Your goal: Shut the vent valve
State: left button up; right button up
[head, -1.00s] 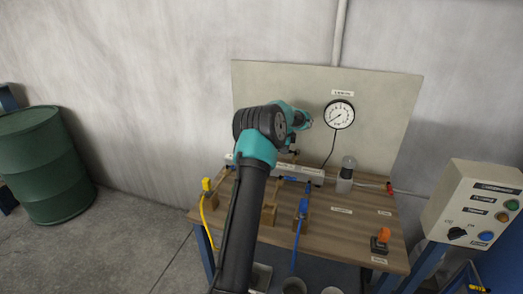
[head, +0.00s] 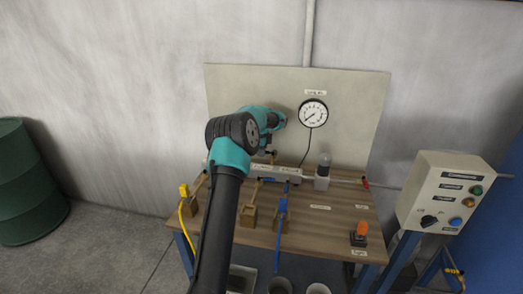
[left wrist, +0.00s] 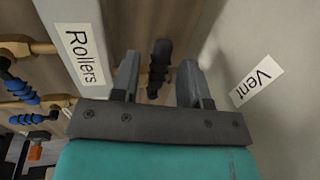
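The vent valve's black ribbed handle (left wrist: 159,64) shows in the left wrist view, beside a wall plate with a "Vent" label (left wrist: 258,80). My left gripper (left wrist: 158,75) is open, with one grey finger on each side of the handle in that picture. Gaps show between the handle and both fingers, so I see no grip on it. In the head view my left arm (head: 230,158) reaches over the bench, and its wrist hides most of the gripper and valve. My right gripper is not in view.
A white bar with a "Rollers" label (left wrist: 83,55) runs close beside one finger. Blue-handled valves (left wrist: 22,88) lie beyond it. The wooden bench (head: 325,230) also holds a clear-topped bottle (head: 322,172). A gauge (head: 313,112) hangs on the back panel; a control box (head: 445,195) stands right.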

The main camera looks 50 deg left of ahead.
pick_arm(q)
jog(key=shift+r, duration=0.15)
notch_tip(320, 180, up, 17)
jog(key=s+d, duration=0.2)
jog(key=shift+s, duration=0.4)
dwell(0.4)
